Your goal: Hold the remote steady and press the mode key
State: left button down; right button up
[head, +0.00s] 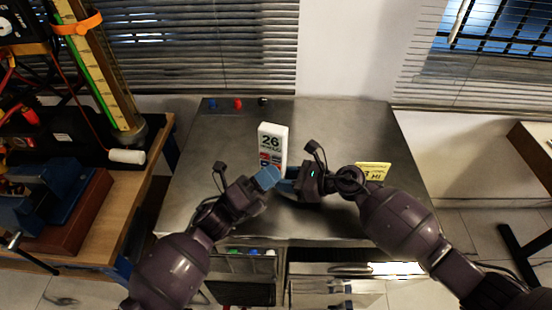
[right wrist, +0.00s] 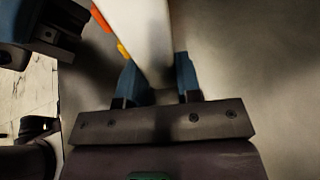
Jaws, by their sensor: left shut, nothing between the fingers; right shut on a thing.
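The remote (head: 273,134) is white and stands upright over the grey table, with a "26" display and coloured keys on its front. My right gripper (head: 286,185) is shut on its lower part from the right. In the right wrist view the white remote (right wrist: 145,35) sits between the two blue fingers, with an orange and a yellow key along its left edge. My left gripper (head: 267,178) is shut and empty, its blue fingertips close in front of the lower keys. I cannot tell whether they touch a key. The fingers hide the lowest part of the remote, and the mode key cannot be singled out.
The grey table (head: 215,150) is mostly bare around the remote. A yellow note (head: 373,170) stands right of my right gripper. Blue, red (head: 238,104) and black knobs sit at the back edge. A wooden bench (head: 100,215) with equipment is on the left. An open drawer is below the front edge.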

pick_arm(q)
jog(key=shift+w, duration=0.2)
dwell(0.7)
jog(key=shift+w+d, duration=0.15)
jog(key=shift+w, duration=0.1)
jog(key=shift+w, duration=0.3)
dwell(1.2)
jog(key=shift+s, duration=0.7)
jog(key=shift+w, duration=0.1)
jog(key=shift+w, duration=0.3)
jog(key=shift+w+d, duration=0.1)
jog(key=shift+w, duration=0.25)
dwell(1.0)
jog(key=shift+s, duration=0.1)
dwell(0.3)
jog(key=shift+s+a, duration=0.25)
jog(key=shift+s, duration=0.45)
